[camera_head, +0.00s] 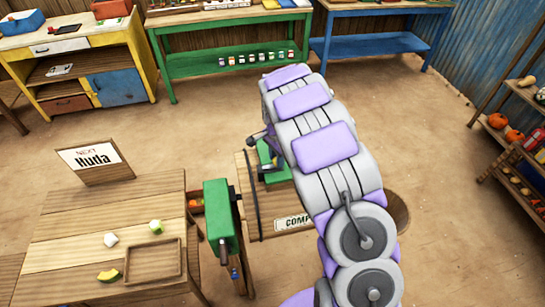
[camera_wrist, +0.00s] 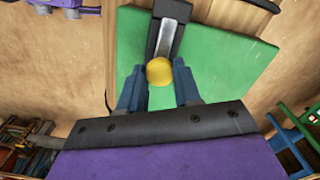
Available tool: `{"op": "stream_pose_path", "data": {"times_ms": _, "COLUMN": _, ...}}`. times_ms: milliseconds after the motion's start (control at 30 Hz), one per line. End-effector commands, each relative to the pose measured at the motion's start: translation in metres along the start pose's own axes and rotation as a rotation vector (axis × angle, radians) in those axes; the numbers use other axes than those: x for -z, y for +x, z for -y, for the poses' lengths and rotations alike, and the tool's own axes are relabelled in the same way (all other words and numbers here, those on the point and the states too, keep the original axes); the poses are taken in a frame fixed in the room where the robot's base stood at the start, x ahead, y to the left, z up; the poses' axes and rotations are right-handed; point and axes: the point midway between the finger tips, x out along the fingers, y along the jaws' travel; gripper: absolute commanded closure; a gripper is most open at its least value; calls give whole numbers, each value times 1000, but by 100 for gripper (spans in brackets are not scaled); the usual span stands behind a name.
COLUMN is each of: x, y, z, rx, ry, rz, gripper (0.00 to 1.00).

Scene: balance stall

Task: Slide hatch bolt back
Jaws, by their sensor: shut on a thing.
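In the wrist view a grey metal bolt (camera_wrist: 172,32) lies in a dark bracket on a green hatch panel (camera_wrist: 225,60). The bolt ends in a round yellow knob (camera_wrist: 159,71). My gripper (camera_wrist: 160,80) is shut on the knob, with one blue-grey finger on each side of it. In the head view the green hatch (camera_head: 272,178) is on top of a wooden compost box (camera_head: 262,222), and my arm hides much of both. The bolt and knob cannot be made out there.
Benches line the back. A produce shelf (camera_head: 515,150) stands right. The floor between is clear.

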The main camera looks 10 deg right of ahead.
Motion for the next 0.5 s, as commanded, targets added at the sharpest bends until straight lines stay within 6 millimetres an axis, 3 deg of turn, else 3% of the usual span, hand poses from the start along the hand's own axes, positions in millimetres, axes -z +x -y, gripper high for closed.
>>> {"op": "stream_pose_path", "data": {"times_ms": 100, "x": 17, "y": -2, "z": -7, "rx": 1, "ry": 4, "rz": 0, "gripper": 100}}
{"op": "stream_pose_path", "data": {"times_ms": 367, "x": 20, "y": -1, "z": -8, "rx": 2, "ry": 0, "rz": -3, "gripper": 100}}
{"op": "stream_pose_path", "data": {"times_ms": 400, "x": 20, "y": -1, "z": -9, "rx": 2, "ry": 0, "rz": -3, "gripper": 64}}
{"op": "stream_pose_path", "data": {"times_ms": 500, "x": 20, "y": -1, "z": -9, "rx": 2, "ry": 0, "rz": -1, "gripper": 55}}
